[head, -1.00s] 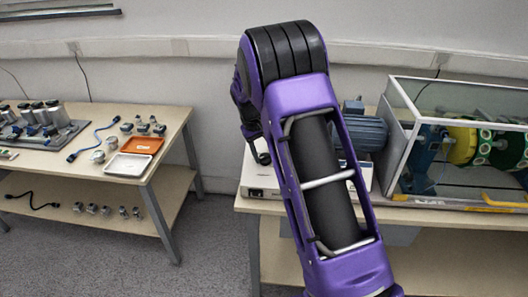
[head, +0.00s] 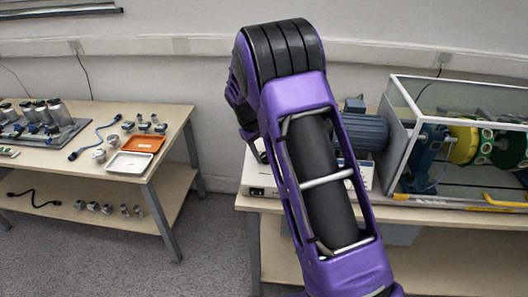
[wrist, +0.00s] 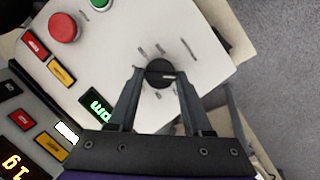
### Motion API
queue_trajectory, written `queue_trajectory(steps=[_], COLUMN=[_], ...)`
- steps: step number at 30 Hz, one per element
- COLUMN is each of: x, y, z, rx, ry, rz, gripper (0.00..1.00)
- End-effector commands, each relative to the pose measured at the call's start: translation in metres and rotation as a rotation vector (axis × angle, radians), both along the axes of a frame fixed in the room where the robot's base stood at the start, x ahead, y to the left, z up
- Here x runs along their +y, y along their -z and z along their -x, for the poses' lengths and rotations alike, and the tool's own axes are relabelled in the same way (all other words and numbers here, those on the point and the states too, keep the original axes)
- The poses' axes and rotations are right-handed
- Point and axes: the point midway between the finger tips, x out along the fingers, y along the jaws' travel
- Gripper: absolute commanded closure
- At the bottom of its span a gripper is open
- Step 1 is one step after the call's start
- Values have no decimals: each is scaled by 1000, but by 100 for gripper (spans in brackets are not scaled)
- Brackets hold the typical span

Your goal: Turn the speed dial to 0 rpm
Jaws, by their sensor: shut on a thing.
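The speed dial (wrist: 154,71) is a round black knob on a white control box (wrist: 120,42), with a pale pointer line towards the right in the wrist view. My gripper (wrist: 160,79) has one finger on each side of the dial and is shut on it. Short tick marks surround the dial. A green-lit display (wrist: 97,105) shows partly beside the left finger, its number not readable.
A red round button (wrist: 64,28) and a green button (wrist: 100,3) sit on the same panel. A motor (head: 366,131) and a clear-walled rig (head: 400,155) stand right of my arm.

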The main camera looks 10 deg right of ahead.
Motion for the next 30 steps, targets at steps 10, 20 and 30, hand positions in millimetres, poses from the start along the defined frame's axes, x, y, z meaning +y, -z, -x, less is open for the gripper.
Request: queue_trajectory(steps=[10, 20, 30], x=[0, 6, 29], y=[0, -21, -98], z=[0, 2, 12], rx=[0, -3, -4], ry=[0, -1, -1], rz=[0, -2, -1], gripper=[21, 21, 21])
